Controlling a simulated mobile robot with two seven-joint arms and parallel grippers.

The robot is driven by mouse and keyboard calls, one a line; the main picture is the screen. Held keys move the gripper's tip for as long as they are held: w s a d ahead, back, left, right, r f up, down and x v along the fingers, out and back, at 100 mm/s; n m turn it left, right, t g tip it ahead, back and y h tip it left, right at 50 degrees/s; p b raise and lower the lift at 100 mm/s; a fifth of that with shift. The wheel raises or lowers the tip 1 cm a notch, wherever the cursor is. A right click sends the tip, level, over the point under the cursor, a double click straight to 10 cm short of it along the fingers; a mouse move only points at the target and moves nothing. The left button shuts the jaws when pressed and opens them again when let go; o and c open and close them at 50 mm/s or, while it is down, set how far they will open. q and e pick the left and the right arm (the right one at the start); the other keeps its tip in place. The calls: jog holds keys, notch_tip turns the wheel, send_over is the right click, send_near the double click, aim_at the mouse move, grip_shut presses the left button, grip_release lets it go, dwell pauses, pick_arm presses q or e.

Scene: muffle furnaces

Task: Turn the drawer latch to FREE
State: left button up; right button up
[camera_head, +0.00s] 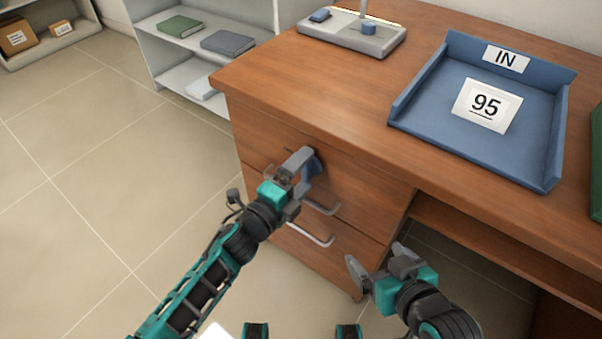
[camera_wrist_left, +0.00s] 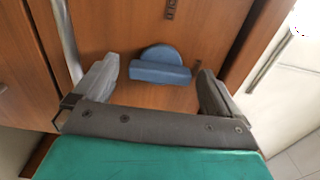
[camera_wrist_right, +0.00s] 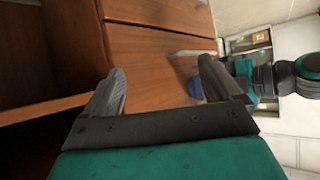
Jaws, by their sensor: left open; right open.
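The drawer latch is a blue knob with a bar-shaped grip (camera_wrist_left: 160,72) on the wooden drawer front, seen between my left fingers in the left wrist view. My right gripper (camera_head: 378,271) is open and empty, in front of the desk's knee space. In the right wrist view the blue latch (camera_wrist_right: 196,88) is partly hidden behind a finger.
The desk (camera_head: 345,110) holds a blue IN tray (camera_head: 420,92) with a 95 card (camera_head: 486,105) and a grey stand (camera_head: 345,36). Metal drawer handles (camera_head: 310,234) stick out below the latch. A shelf with books (camera_head: 228,43) stands behind. The floor at left is clear.

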pick_arm(q)
jog(key=shift+s+a, duration=0.3)
jog(key=shift+s, duration=0.15)
jog(key=p+v, duration=0.2)
jog(key=v, duration=1)
pick_arm(e)
jog(key=shift+s+d+r, duration=0.2)
jog(key=shift+d+r, duration=0.2)
jog(key=shift+r, duration=0.05)
jog(key=shift+r, duration=0.1)
